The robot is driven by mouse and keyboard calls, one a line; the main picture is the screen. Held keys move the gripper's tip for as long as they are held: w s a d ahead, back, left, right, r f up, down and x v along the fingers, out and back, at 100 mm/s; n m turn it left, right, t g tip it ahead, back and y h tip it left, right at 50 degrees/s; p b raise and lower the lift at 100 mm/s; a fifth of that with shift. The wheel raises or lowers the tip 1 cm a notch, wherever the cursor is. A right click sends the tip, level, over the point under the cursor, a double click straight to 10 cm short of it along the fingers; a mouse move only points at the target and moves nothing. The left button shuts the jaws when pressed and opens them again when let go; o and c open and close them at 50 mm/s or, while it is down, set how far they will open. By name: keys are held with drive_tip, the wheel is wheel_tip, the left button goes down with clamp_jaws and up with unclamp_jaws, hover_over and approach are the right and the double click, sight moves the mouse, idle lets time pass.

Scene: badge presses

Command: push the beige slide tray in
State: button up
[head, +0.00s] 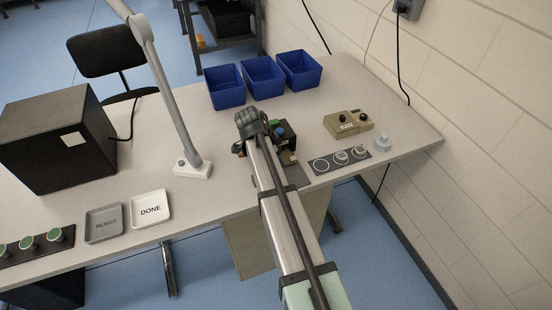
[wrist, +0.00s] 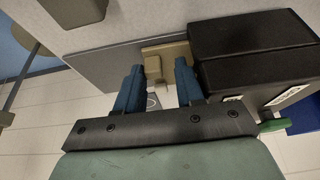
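The beige slide tray (wrist: 166,58) shows in the wrist view at the front of a black press (wrist: 252,48), with a raised upright part on it. In the head view a small part of the tray (head: 288,158) shows beside my arm, below the black press (head: 285,135). My gripper (wrist: 158,68) is open, its two blue fingers apart, with the tray showing between and beyond the fingertips. I cannot tell whether the fingers touch it. In the head view my arm hides the fingers and part of the press.
A mat with three circles (head: 340,161), a beige control box (head: 348,123) and a small grey piece (head: 382,143) lie right of the press. Blue bins (head: 263,77) stand behind. A lamp (head: 192,168) and DONE tray (head: 151,209) are left.

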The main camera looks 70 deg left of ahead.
drive_tip(key=shift+o, duration=0.7)
drive_tip(key=shift+d, duration=0.1)
drive_tip(key=shift+r, duration=0.1)
drive_tip(key=v, duration=1.3)
drive_tip(key=shift+r, duration=0.25)
drive_tip(key=shift+s, duration=0.1)
drive_tip(key=shift+r, duration=0.15)
wheel_tip(320, 180, up, 7)
idle(0.6)
